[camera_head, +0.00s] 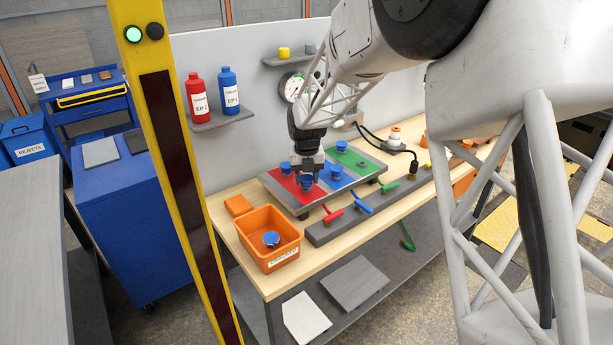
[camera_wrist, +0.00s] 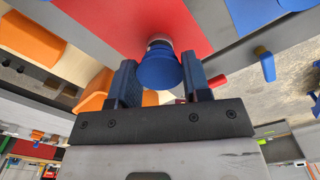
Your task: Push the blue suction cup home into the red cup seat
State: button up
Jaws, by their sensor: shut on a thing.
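My gripper (camera_head: 308,172) is over the red zone (camera_head: 293,193) of the board on the bench. In the wrist view its two dark fingers (camera_wrist: 160,82) stand on either side of a blue suction cup (camera_wrist: 158,69), and they are shut on it. The cup's pale end points at the red surface (camera_wrist: 150,18). I cannot tell whether that end is fully in its seat or only at it. In the head view the held cup (camera_head: 307,183) shows just under the fingers. The red cup seat itself is hidden behind the cup.
Another blue cup (camera_head: 285,167) stands left on the red zone. A rail with red (camera_head: 333,215), blue and green levers runs in front. An orange bin (camera_head: 285,249) holds a blue cup.

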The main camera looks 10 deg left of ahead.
aim_at(307, 178)
jog(key=shift+f, duration=0.5)
jog(key=o, duration=1.1)
jog(key=shift+r, duration=0.1)
jog(key=shift+r, duration=3.8)
